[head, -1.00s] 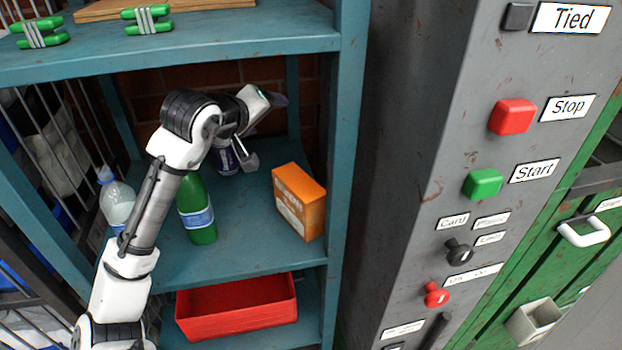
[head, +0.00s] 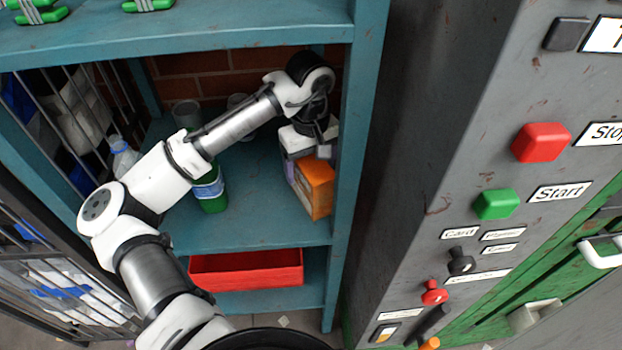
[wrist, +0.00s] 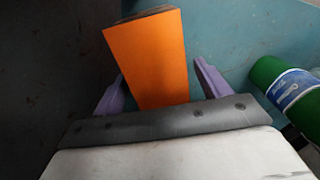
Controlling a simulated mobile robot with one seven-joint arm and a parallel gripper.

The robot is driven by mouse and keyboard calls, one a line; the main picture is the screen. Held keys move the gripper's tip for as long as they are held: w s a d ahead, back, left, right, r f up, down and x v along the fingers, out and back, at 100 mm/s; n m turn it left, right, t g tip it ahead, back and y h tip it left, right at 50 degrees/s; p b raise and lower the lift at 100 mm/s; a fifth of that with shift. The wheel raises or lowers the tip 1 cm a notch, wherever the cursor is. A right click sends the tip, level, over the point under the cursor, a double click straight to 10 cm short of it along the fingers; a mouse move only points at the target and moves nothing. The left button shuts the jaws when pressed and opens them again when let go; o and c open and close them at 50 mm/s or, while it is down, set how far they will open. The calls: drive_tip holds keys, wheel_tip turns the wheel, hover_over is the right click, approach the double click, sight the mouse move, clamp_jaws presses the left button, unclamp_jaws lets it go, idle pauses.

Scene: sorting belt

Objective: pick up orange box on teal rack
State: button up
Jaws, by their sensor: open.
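The orange box (head: 314,184) stands upright on the middle shelf of the teal rack (head: 235,236), close to the right-hand post. My gripper (head: 312,150) is at the box's upper back, and my wrist hides part of the box in the head view. In the wrist view the orange box (wrist: 147,58) lies between the two purple fingers of my gripper (wrist: 156,85). The fingers are spread, with a gap showing on the right side of the box; contact on the left cannot be told.
A green bottle (head: 211,196) stands left of the box, and also shows in the wrist view (wrist: 290,90). A clear bottle (head: 122,155) and grey cups (head: 186,112) stand farther left and back. A red bin (head: 245,268) is on the shelf below. The grey control panel (head: 415,130) borders the rack's right.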

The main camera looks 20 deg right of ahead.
drive_tip(key=shift+f, duration=1.75)
drive_tip(key=c, duration=1)
drive_tip(key=shift+r, duration=0.15)
